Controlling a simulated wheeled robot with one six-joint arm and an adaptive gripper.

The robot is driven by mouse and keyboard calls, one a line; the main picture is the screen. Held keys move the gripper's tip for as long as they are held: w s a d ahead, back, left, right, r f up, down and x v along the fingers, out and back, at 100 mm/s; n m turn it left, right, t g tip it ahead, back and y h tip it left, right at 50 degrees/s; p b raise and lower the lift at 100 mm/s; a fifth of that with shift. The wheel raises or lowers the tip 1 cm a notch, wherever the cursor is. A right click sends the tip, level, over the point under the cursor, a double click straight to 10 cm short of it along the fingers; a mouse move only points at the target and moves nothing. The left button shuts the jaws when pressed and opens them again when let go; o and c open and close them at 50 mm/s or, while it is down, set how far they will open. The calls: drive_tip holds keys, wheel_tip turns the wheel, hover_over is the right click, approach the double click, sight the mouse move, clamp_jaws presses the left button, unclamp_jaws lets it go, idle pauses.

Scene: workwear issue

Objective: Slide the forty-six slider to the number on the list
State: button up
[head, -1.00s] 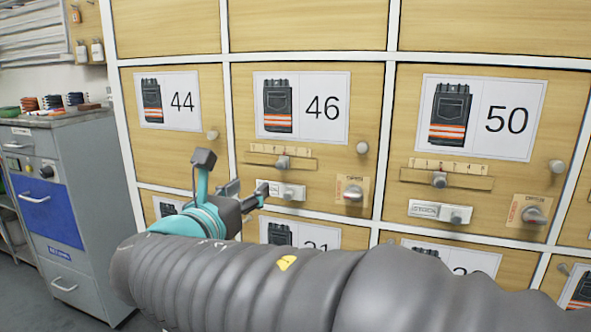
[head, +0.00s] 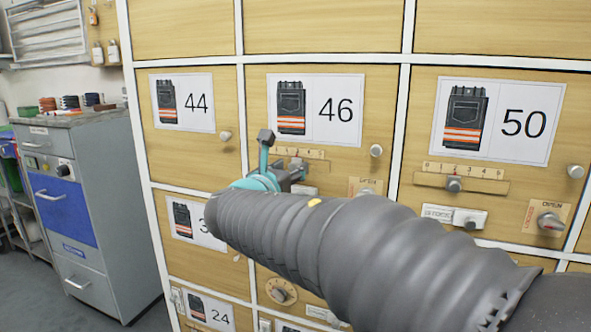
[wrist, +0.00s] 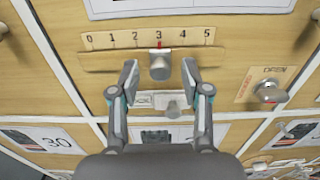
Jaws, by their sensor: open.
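The forty-six door (head: 350,168) has a pale slider scale numbered 0 to 5, clear in the wrist view (wrist: 110,40). The grey slider knob (wrist: 160,68) has its red pointer at 3. My gripper (wrist: 160,76) is open, one fingertip on each side of the knob with a gap on both sides. In the head view my gripper (head: 291,176) is at the forty-six slider and my arm hides part of that door. I make out no list in these views.
A round knob (head: 376,150) and a turning latch (wrist: 268,92) sit right of the forty-six slider. A small white latch (wrist: 172,103) is below it. The door marked 50 (head: 400,190) has a similar slider. A grey cabinet (head: 110,170) stands at the left.

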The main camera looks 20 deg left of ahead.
drive_tip(key=shift+c, duration=0.2)
clamp_jaws()
drive_tip(key=shift+d+b, duration=0.35)
drive_tip(key=shift+d, duration=1)
drive_tip(key=shift+o, duration=0.2)
unclamp_jaws()
drive_tip(key=s+a, duration=0.1)
drive_tip(key=s, duration=1.1)
